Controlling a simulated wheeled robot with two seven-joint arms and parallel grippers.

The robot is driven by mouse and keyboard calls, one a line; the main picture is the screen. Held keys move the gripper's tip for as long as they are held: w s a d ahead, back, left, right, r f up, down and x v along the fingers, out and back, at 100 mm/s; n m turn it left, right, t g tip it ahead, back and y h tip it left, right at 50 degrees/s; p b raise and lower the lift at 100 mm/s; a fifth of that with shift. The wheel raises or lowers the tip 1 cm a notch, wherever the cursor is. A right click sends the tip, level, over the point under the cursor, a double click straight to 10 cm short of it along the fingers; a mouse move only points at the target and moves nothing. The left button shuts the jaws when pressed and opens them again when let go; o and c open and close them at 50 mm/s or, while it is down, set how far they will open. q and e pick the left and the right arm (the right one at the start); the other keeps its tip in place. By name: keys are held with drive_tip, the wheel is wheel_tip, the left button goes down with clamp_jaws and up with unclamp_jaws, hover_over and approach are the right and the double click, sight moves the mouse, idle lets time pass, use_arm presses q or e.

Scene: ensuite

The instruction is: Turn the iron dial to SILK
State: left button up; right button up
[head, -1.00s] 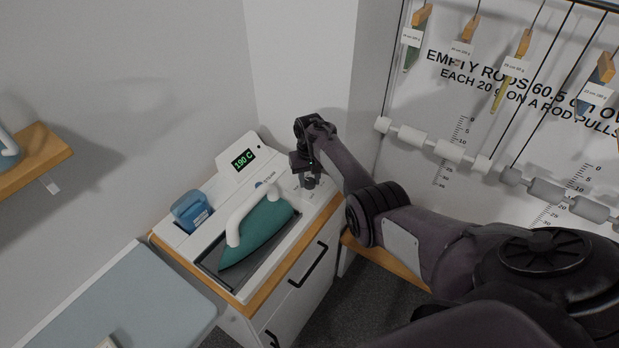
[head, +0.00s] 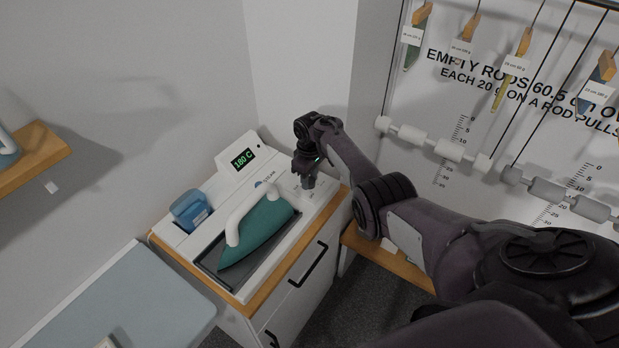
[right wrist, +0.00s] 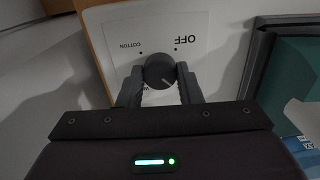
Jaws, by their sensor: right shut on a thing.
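The iron dial (right wrist: 160,70) is a dark round knob on a white plate in the right wrist view. OFF and COTTON are printed beyond it; other lettering is mostly hidden by my gripper. A pale pointer line on the knob slants toward the lower right in that view. My right gripper (right wrist: 160,86) is shut on the dial, one finger on each side; it also shows in the head view (head: 307,184). The green iron (head: 260,232) rests in its tray on the white station. The display (head: 243,158) reads 180 C. My left gripper is out of view.
A blue container (head: 190,208) sits at the station's left. A pale blue board (head: 140,300) lies to the front left. Rollers (head: 448,149) and hanging labelled tools are on the right wall. A wooden shelf (head: 40,155) is at far left.

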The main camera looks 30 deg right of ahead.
sight(310, 180)
drive_tip(key=shift+w+r, duration=0.2)
idle(0.3)
drive_tip(key=o, duration=0.7)
drive_tip(key=shift+o, duration=1.4)
drive_tip(key=shift+s+f, duration=0.1)
drive_tip(key=shift+r, duration=0.45)
wheel_tip(310, 180, up, 7)
drive_tip(key=shift+f, duration=0.1)
drive_tip(key=shift+s, duration=0.1)
